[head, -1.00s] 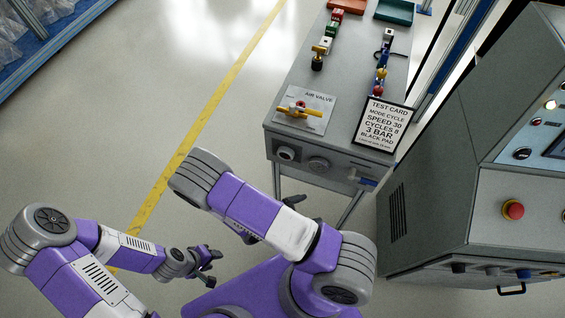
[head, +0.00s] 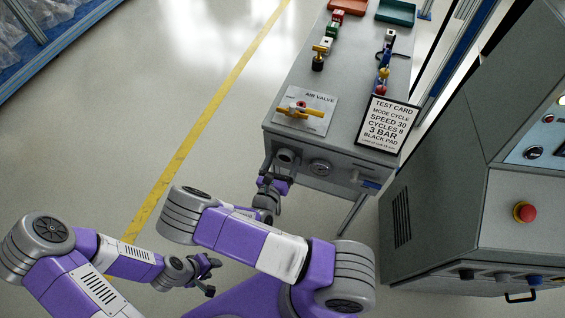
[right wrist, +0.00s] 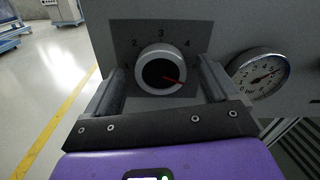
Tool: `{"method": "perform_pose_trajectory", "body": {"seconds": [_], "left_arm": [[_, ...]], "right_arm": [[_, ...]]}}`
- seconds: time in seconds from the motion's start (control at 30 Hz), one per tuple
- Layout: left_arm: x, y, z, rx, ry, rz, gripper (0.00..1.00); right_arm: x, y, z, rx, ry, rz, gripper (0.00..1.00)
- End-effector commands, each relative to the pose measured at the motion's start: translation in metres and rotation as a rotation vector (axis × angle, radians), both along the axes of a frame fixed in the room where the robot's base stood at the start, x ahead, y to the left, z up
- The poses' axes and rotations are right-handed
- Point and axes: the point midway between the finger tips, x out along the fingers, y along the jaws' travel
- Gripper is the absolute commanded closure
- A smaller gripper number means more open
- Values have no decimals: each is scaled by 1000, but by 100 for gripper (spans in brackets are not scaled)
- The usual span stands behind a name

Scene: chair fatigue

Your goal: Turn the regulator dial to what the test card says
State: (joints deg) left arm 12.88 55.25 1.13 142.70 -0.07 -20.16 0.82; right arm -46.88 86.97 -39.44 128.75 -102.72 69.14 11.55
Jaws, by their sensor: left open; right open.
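The regulator dial (head: 285,157) is a round knob on the front face of the grey bench. In the right wrist view the dial (right wrist: 161,70) has a grey rim, a dark face and a red pointer aimed right and slightly down, past the 4. Printed numbers 2, 3 and 4 arc above it. My right gripper (right wrist: 160,88) is open, with one finger on each side of the dial; contact is unclear. In the head view this gripper (head: 270,182) is partly hidden. The test card (head: 388,125) reads "3 BAR". My left gripper (head: 208,273) is open and empty over the floor.
A pressure gauge (right wrist: 258,74) sits right of the dial, close to the right finger. A yellow-handled air valve (head: 300,110) lies on the bench top above. A grey machine cabinet (head: 440,190) with a red button (head: 525,212) stands to the right.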

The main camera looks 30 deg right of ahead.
Motion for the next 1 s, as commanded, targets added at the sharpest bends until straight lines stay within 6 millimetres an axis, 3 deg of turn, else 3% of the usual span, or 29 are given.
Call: {"method": "perform_pose_trajectory", "body": {"seconds": [0.27, 0.63, 1.0], "left_arm": [[0, 0, 0, 0, 0, 0, 57], [0, 0, 0, 0, 0, 0, 57], [0, 0, 11, 0, 0, 0, 57]], "right_arm": [[1, -1, 0, 1, 0, -1, 12], [1, -1, 0, 1, 0, -1, 68], [1, -1, 2, -44, 54, -1, 68]]}}
